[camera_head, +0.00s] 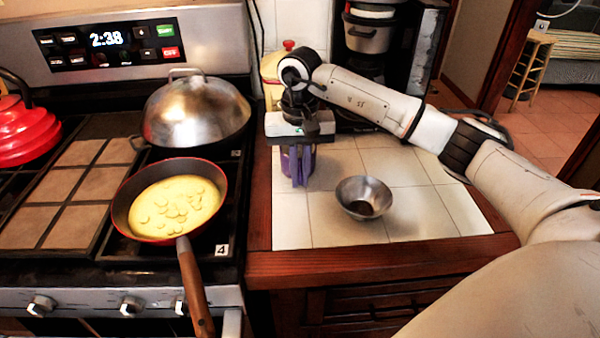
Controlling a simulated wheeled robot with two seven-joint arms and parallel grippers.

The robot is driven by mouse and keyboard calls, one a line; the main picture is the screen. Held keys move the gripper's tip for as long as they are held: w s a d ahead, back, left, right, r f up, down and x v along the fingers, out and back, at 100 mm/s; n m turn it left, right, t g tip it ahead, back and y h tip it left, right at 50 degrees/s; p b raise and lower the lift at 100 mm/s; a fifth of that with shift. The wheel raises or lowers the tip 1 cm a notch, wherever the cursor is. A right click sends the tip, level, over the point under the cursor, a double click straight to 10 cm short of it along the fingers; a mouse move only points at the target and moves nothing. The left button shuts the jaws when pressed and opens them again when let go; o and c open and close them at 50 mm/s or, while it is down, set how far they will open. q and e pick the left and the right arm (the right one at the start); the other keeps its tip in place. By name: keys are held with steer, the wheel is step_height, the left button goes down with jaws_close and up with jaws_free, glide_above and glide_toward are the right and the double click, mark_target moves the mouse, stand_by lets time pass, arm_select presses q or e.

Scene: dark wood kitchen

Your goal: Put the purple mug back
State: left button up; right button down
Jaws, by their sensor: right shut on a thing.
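The purple mug (308,160) is at the left part of the white tiled counter (415,208), beside the stove. My right gripper (297,172) comes down on it from above and is shut on it. The gripper body and fingers cover much of the mug. I cannot tell whether the mug's base touches the tiles. My left gripper is not in view.
A metal bowl (364,197) stands on the tiles, right of the mug. On the stove at left are a pan of yellow food (172,205), its handle jutting forward, a domed metal lid (197,112) and a red kettle (28,133). Bare tiles lie around the bowl.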

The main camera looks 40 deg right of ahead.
steer(key=c, duration=1.9)
jaws_free()
steer(key=shift+f, duration=0.1)
steer(key=shift+o, duration=0.2)
step_height(320, 180, up, 12)
steer(key=shift+b, duration=0.3)
